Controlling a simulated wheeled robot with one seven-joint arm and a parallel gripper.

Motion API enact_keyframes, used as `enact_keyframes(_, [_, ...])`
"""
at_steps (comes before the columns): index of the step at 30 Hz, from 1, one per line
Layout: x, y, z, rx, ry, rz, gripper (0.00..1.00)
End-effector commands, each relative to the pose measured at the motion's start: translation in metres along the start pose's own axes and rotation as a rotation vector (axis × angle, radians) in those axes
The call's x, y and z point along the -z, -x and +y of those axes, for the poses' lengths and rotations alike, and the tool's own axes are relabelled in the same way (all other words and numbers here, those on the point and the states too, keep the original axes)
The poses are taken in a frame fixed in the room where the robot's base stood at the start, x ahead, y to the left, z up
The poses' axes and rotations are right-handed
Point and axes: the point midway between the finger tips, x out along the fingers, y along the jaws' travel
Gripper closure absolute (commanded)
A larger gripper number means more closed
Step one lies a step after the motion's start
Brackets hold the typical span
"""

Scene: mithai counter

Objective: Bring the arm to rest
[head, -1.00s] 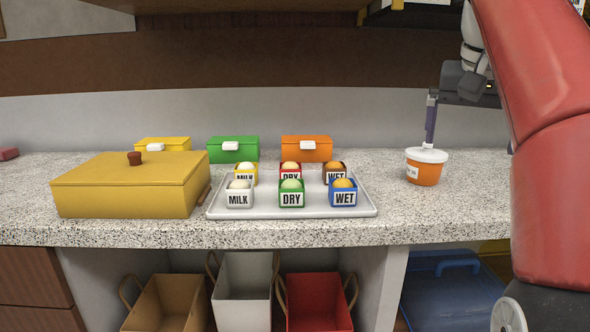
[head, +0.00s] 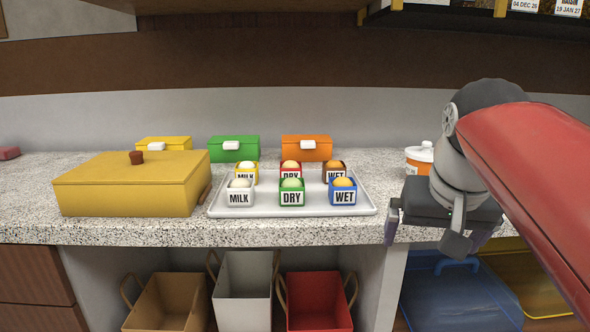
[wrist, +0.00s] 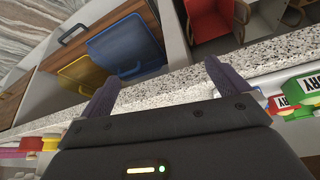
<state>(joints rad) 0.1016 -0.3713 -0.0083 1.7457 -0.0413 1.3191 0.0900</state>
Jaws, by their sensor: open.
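My gripper (head: 437,240) is at the right of the head view, in front of the counter's front edge. Its two fingers are spread apart with nothing between them, and they also show in the wrist view (wrist: 160,88) over the counter edge. My red arm reaches in from the right. An orange tub with a white lid (head: 419,160) stands on the counter behind my gripper, partly hidden by it.
The speckled counter (head: 300,232) holds a tray (head: 222,207) with several labelled sweet boxes, a yellow lidded box (head: 130,190) and small yellow, green and orange boxes behind. Bins, including a red one (head: 318,300) and a blue one (head: 455,295), stand below. A shelf hangs above.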

Motion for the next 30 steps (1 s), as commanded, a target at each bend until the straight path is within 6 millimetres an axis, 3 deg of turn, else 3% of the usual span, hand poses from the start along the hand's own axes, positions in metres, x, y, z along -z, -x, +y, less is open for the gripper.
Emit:
enact_keyframes(1, [-0.024, -0.013, -0.005, 0.012, 0.026, 0.003, 0.0])
enact_keyframes(6, [-0.096, -0.063, -0.017, 0.052, 0.104, 0.022, 0.0])
enact_keyframes(12, [-0.159, -0.107, -0.022, 0.081, 0.162, 0.039, 0.0])
enact_keyframes(17, [-0.177, -0.121, -0.023, 0.089, 0.178, 0.044, 0.0])
enact_keyframes(30, [-0.178, -0.122, -0.023, 0.089, 0.178, 0.044, 0.0])
